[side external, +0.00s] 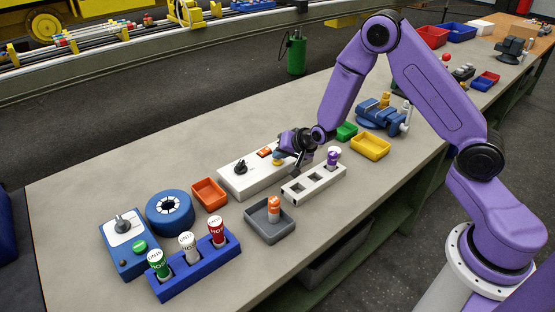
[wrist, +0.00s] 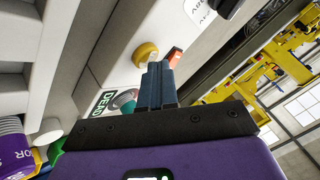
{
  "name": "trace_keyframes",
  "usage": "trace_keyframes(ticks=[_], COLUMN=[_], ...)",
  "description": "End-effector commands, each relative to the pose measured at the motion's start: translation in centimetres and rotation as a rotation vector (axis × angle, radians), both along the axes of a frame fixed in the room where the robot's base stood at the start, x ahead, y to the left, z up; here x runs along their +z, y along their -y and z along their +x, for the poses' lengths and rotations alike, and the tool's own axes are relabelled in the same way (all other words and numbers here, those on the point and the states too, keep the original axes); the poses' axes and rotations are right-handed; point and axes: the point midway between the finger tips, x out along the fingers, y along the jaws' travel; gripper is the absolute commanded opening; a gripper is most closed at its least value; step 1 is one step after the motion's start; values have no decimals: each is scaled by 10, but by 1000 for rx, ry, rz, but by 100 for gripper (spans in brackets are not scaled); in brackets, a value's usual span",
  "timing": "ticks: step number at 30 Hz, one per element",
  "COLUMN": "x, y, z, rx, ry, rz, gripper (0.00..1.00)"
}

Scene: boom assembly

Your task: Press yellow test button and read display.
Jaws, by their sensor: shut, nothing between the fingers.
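The white test box (side external: 227,178) stands on the bench, with a dark knob (side external: 240,167) and an orange part (side external: 264,152) on top. In the wrist view, the round yellow button (wrist: 145,53) is on its pale face, right beside the tips of my gripper (wrist: 157,66). My gripper is shut and empty; its fingers cover part of the button's right side, and I cannot tell whether they touch it. In the side view, my gripper (side external: 280,154) is low over the box's right end. No display reading is legible.
A white socket block (side external: 298,190) holding a purple-and-white cylinder (side external: 333,158) stands close in front. A grey tray (side external: 270,232) with an orange cylinder, an orange bin (side external: 209,194) and a blue rack (side external: 205,267) are left. A yellow bin (side external: 370,146) is right.

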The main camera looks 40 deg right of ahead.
Motion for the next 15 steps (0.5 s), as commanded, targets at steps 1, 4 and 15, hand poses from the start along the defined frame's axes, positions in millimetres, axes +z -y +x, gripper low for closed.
trace_keyframes(ticks=[1,4,15], x=[1,6,17], y=[0,0,0], z=[0,0,-1], rx=[0,-1,-1], ry=[-1,-1,-2], rz=[0,-1,-1], gripper=[0,0,0])
